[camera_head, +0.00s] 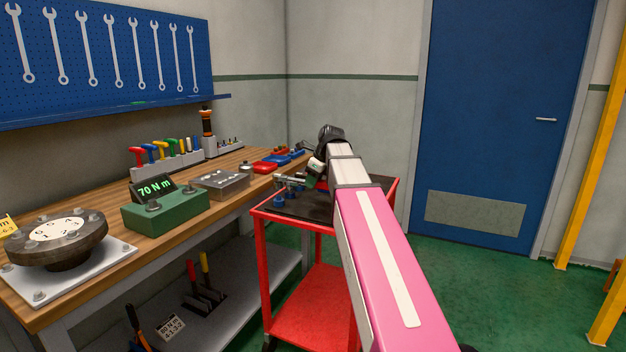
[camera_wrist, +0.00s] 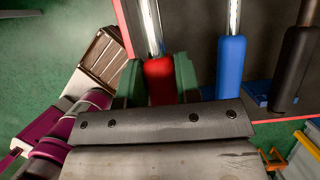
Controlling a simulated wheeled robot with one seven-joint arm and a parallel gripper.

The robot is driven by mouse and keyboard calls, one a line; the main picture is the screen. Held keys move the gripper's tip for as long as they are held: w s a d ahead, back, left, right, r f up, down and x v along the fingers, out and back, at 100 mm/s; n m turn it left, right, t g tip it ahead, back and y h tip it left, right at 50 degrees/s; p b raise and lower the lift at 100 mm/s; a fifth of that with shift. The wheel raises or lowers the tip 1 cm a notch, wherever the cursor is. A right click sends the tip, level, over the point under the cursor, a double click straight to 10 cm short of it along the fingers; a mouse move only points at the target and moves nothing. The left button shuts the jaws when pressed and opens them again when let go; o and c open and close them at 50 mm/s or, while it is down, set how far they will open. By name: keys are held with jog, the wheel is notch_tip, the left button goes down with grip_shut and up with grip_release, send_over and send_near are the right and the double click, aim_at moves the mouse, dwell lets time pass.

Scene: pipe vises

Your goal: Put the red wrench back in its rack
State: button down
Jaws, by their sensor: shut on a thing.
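The red wrench (camera_wrist: 160,82) shows in the wrist view as a red handle with a bright metal shaft running up out of the frame. My gripper (camera_wrist: 159,74) is shut on the red handle, with a green finger on each side. In the head view my gripper (camera_head: 314,176) is over the far part of the red cart's dark top. A blue-handled tool (camera_wrist: 231,65) lies just right of the red one, roughly parallel, and a black-handled tool (camera_wrist: 293,62) is farther right. The far end of the red wrench is out of frame, and I cannot tell which fixture is its rack.
The red cart (camera_head: 311,228) stands beside the wooden workbench (camera_head: 228,166). The bench holds a green box reading 70 N m (camera_head: 164,206) and a row of coloured handles (camera_head: 167,160). Coloured handles (camera_head: 198,275) stand on the lower shelf. Green floor is open before the blue door (camera_head: 495,110).

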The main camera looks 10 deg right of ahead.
jog(key=shift+f, duration=0.2)
dwell(0.3)
jog(key=shift+f, duration=2.4)
dwell(2.6)
jog(key=c, duration=0.8)
grip_release()
jog(key=shift+o, duration=0.2)
jog(key=v, duration=1)
jog(key=shift+r, duration=0.4)
jog(key=shift+s, duration=0.2)
